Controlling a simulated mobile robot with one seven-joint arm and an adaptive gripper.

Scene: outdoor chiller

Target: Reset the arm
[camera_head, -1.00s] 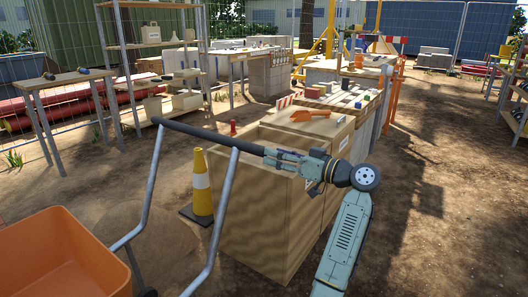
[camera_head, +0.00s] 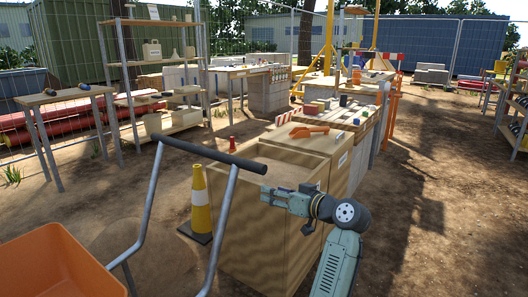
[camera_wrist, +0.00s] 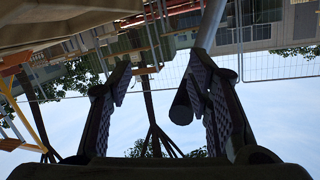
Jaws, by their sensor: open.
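My gripper (camera_head: 268,196) is at the lower middle of the head view, at the end of my pale green arm, in front of a tall wooden crate. It also shows in the wrist view (camera_wrist: 160,80), where the two fingers with patterned pads stand apart and nothing is clamped between them. A dark handle bar (camera_head: 208,154) on grey tubes lies above and left of my gripper, apart from it. In the wrist view the bar's dark end (camera_wrist: 181,106) appears near the right finger; its depth there is hard to tell.
An orange tub (camera_head: 60,265) fills the lower left. A yellow and white cone (camera_head: 202,205) stands beside the wooden crate (camera_head: 245,235). An orange trowel (camera_head: 309,131) lies on the neighbouring crate top. Shelves (camera_head: 165,90) stand behind. Open dirt ground (camera_head: 450,200) lies to the right.

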